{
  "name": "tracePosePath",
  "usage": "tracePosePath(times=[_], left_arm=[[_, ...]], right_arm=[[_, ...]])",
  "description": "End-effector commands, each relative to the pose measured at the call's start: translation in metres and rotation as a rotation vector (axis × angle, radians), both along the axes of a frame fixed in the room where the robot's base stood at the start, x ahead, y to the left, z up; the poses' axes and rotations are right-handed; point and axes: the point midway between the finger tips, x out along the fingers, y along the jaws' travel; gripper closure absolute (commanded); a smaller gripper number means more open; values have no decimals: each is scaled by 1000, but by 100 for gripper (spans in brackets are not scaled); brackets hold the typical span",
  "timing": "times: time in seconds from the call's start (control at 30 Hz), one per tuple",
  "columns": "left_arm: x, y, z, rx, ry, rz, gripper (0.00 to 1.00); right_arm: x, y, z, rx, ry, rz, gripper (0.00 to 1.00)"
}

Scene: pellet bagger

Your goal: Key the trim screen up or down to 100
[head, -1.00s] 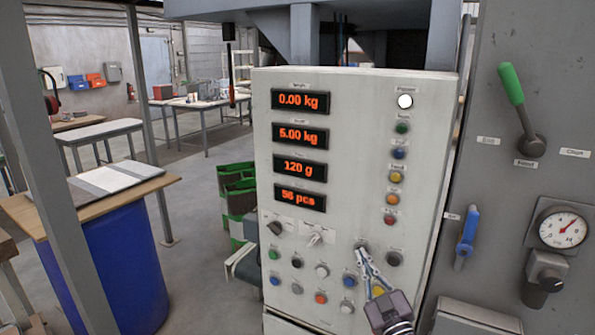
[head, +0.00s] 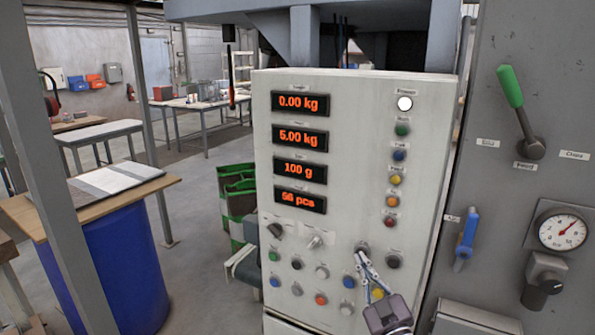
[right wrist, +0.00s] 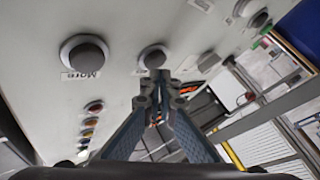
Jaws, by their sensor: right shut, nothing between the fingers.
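The trim screen (head: 300,170) is the third of the red-lit displays on the pale control cabinet (head: 345,130), and it reads 100 g. Its small label is hard to read. My right gripper (head: 362,256) is shut and empty, its fingertips at a dark round button (head: 362,247) low on the cabinet. In the right wrist view the fingertips (right wrist: 158,80) overlap this button (right wrist: 153,55); whether they touch it I cannot tell. Another dark button (head: 394,262), labelled More in the right wrist view (right wrist: 83,55), sits to its right. My left gripper is out of view.
The other displays read 0.00 kg (head: 299,103), 5.00 kg (head: 300,136) and 56 pcs (head: 299,199). Several coloured buttons and two switches sit around the gripper. A green-handled lever (head: 512,95) and a gauge (head: 562,230) are on the grey machine at right.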

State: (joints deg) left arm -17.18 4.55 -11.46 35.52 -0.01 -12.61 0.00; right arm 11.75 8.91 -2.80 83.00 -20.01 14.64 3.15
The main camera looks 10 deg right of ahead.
Motion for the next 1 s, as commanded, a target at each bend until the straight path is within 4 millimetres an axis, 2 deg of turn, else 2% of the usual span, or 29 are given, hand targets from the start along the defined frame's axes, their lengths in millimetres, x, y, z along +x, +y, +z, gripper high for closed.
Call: tracePosePath(times=[0.27, 0.73, 1.0], left_arm=[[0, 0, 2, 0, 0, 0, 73], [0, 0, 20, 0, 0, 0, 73], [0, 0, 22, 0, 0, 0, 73]], right_arm=[[-3, 3, 1, 2, -1, 1, 100], [-41, 28, 1, 3, 0, 1, 100], [-50, 34, 0, 1, -1, 0, 100]])
